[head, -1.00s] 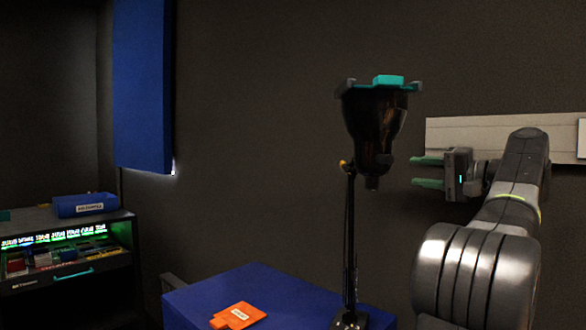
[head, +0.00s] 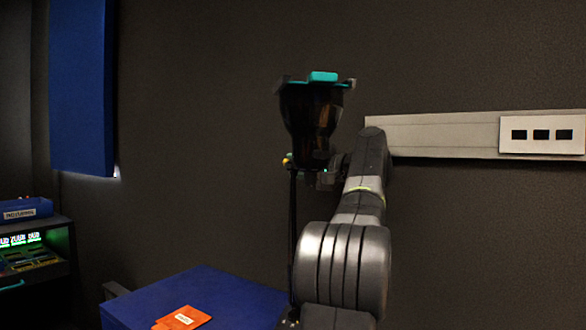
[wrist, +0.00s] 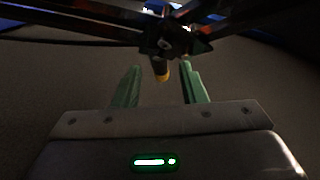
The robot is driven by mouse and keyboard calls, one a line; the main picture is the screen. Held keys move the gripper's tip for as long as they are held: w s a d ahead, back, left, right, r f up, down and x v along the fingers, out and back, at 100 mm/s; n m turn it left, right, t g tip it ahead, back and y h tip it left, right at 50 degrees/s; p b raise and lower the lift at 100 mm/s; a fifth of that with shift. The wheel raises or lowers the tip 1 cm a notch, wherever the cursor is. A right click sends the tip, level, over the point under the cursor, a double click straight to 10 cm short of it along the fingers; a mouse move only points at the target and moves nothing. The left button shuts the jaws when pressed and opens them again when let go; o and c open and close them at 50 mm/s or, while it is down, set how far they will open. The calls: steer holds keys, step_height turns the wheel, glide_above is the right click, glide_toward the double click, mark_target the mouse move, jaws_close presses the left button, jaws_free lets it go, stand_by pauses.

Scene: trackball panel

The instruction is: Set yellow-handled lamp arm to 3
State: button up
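The lamp (head: 311,120) has a dark shade with a teal piece on top and a thin black post standing by the blue table. Its yellow handle (head: 287,160) shows small at the joint beside the shade's lower part. In the wrist view the yellow handle tip (wrist: 162,73) appears between the green fingertips, below a dark joint with crossing bars. My gripper (wrist: 161,68) is open, with a gap on both sides of the handle. In the head view it is at the lamp joint, its fingers mostly hidden behind the shade. No scale marking is readable.
A blue table (head: 215,295) bears an orange labelled piece (head: 183,318). A pale wall rail (head: 440,135) with a switch plate (head: 541,134) is at right. A blue panel (head: 82,90) hangs at left, above a lit shelf unit (head: 30,255).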

steer(key=shift+x, duration=0.85)
steer(key=shift+c, duration=0.5)
jaws_close()
steer(key=shift+a, duration=0.1)
